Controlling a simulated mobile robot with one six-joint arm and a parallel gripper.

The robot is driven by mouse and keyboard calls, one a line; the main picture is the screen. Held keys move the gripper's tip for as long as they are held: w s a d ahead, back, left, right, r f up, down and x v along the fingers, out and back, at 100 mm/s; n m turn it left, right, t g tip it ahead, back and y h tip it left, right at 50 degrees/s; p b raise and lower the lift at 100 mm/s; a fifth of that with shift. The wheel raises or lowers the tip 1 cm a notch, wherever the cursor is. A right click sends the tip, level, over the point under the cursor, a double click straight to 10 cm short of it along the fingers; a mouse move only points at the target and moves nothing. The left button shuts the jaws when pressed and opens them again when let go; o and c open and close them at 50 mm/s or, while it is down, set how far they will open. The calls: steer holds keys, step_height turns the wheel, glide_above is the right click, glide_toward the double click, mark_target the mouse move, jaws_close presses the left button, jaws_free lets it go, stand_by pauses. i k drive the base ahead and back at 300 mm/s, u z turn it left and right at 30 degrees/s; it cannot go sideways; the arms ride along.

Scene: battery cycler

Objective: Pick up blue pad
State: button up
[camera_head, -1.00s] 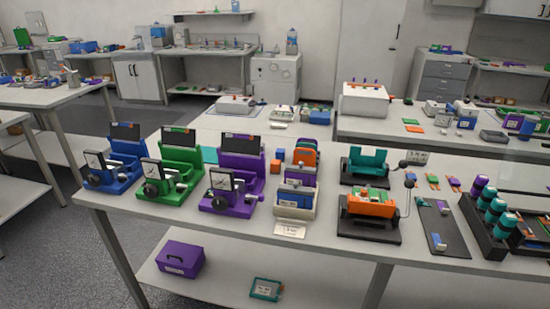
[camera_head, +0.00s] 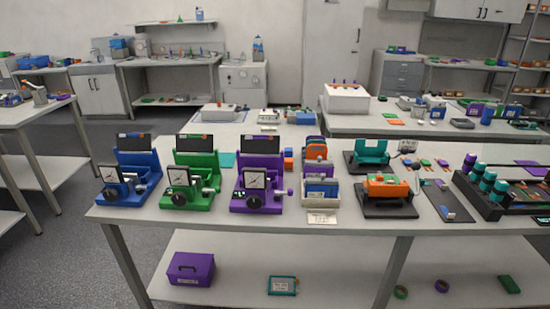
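A blue pad (camera_head: 323,188) stands in the front of a white tray (camera_head: 321,202) on the near table, right of the purple device. Only the upper part of the blue pad shows above the tray wall. I cannot clearly make out its edges at this size. My gripper is not in view.
Blue (camera_head: 128,188), green (camera_head: 188,190) and purple (camera_head: 257,190) devices with dials stand left of the tray. A black stand with an orange part (camera_head: 386,187) is to its right. A white card (camera_head: 322,219) lies in front.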

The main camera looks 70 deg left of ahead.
mark_target(289, 151)
steer(key=z, duration=0.05)
steer(key=k, duration=1.05)
steer(key=u, duration=2)
steer(key=i, duration=0.9)
steer(key=u, duration=0.1)
